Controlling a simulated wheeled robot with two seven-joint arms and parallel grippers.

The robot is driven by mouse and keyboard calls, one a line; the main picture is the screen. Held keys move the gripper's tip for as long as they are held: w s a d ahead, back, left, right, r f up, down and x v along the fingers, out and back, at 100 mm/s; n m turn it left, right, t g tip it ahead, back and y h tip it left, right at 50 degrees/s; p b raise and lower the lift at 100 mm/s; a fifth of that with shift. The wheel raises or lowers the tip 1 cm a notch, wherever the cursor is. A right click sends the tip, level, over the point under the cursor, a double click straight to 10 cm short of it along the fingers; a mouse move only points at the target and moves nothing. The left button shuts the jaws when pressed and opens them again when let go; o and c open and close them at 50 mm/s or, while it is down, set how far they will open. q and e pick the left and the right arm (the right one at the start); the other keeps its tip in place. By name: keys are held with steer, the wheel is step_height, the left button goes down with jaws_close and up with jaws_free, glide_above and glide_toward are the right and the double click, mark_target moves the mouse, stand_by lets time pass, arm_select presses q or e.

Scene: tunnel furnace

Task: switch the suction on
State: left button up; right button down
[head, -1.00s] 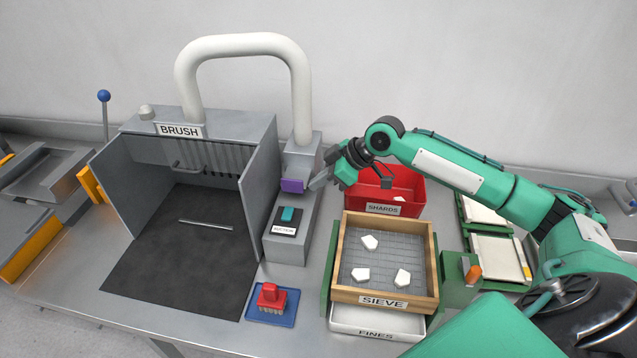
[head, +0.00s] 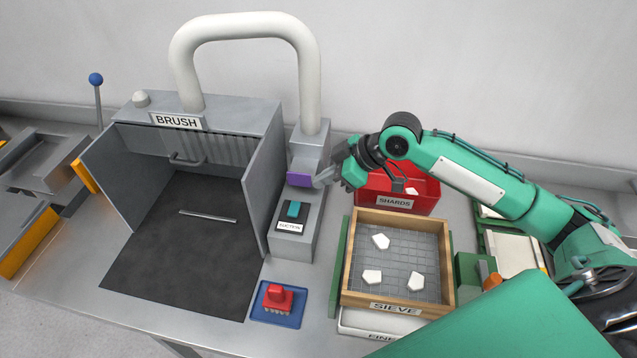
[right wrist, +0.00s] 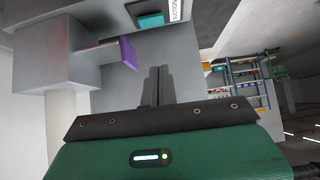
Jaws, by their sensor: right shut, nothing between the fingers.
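The suction unit is a grey box (head: 300,245) with a white hose rising from its rear block. On its sloping front is a teal rocker switch (head: 293,209) in a black plate, above a label only partly readable. The switch also shows at the top of the right wrist view (right wrist: 151,20). A purple tab (head: 299,180) sticks out of the block behind the switch. My right gripper (head: 322,181) is shut and empty, beside the purple tab and above and behind the switch, apart from the switch. In the right wrist view its fingers (right wrist: 155,85) are together. My left gripper is not in view.
The BRUSH booth (head: 268,185) stands left of the suction unit. A red brush (head: 278,298) sits on a blue tray in front. The SIEVE box (head: 347,265) with white shards and the red SHARDS bin (head: 395,204) stand to the right.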

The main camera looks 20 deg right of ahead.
steer(key=p, duration=0.3)
glide_above(291, 211)
steer(key=s+d, duration=0.1)
steer(key=d, duration=0.1)
step_height(291, 211, down, 5)
steer(key=shift+s+f, duration=0.15)
steer(key=shift+f, duration=0.05)
step_height(291, 211, down, 3)
steer(key=shift+a+r+p, duration=0.1)
steer(key=shift+r+p, duration=0.05)
steer(key=shift+p, duration=0.2)
steer(key=shift+f, duration=0.95)
steer(key=shift+s+f, duration=0.1)
steer(key=shift+f, duration=0.15)
